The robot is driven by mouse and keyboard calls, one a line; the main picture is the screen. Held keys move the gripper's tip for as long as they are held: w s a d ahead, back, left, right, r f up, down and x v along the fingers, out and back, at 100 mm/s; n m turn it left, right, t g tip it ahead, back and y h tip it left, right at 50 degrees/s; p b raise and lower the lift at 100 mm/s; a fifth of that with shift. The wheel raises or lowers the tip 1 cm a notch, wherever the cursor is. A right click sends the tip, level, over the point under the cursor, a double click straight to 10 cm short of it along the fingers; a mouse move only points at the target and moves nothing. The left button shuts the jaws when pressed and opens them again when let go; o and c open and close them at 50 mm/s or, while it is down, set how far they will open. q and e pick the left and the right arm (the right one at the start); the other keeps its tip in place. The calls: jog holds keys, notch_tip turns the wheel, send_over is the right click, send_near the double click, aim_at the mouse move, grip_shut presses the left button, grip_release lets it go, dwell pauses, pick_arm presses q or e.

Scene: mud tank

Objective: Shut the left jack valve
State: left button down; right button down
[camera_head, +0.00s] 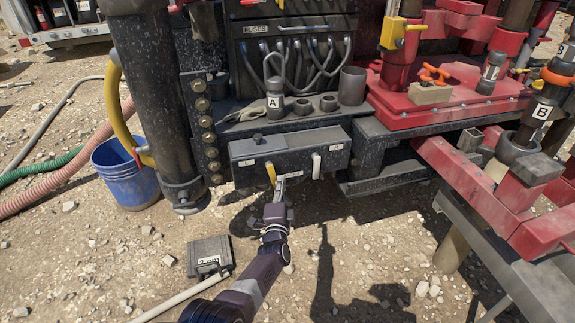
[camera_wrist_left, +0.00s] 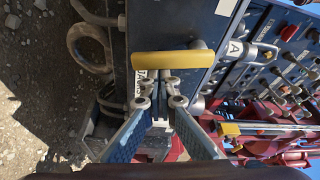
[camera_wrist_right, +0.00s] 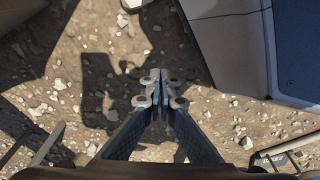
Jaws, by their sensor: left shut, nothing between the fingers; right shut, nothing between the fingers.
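A dark grey valve box (camera_head: 245,152) is fixed low on the front of the rig, with a yellow lever (camera_head: 270,173) on its left and a white lever (camera_head: 316,166) on its right. The yellow lever points down, slightly tilted. My left gripper (camera_head: 280,184) is shut and empty, right at the yellow lever. In the left wrist view the yellow lever (camera_wrist_left: 172,59) lies crosswise just beyond the fingertips (camera_wrist_left: 160,75); I cannot tell if they touch. A label beside it is partly hidden. My right gripper (camera_wrist_right: 155,78) is shut and empty over gravel, outside the head view.
A blue bucket (camera_head: 125,178) stands at the left, near a pink hose (camera_head: 62,183) and a green hose (camera_head: 45,165). A dark block (camera_head: 209,252) and a pale pipe (camera_head: 182,297) lie on the gravel. Red beams (camera_head: 450,172) and a grey step stand right.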

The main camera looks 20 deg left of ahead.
pick_arm(q)
jog(key=shift+s+a+f, duration=0.25)
jog(key=shift+a, duration=0.2)
jog(key=shift+a+f, duration=0.1)
dwell(0.4)
jog(key=shift+s, duration=0.1)
jog(key=v, duration=0.7)
jog(key=shift+d, duration=0.25)
jog(key=shift+s, duration=0.1)
dwell(0.3)
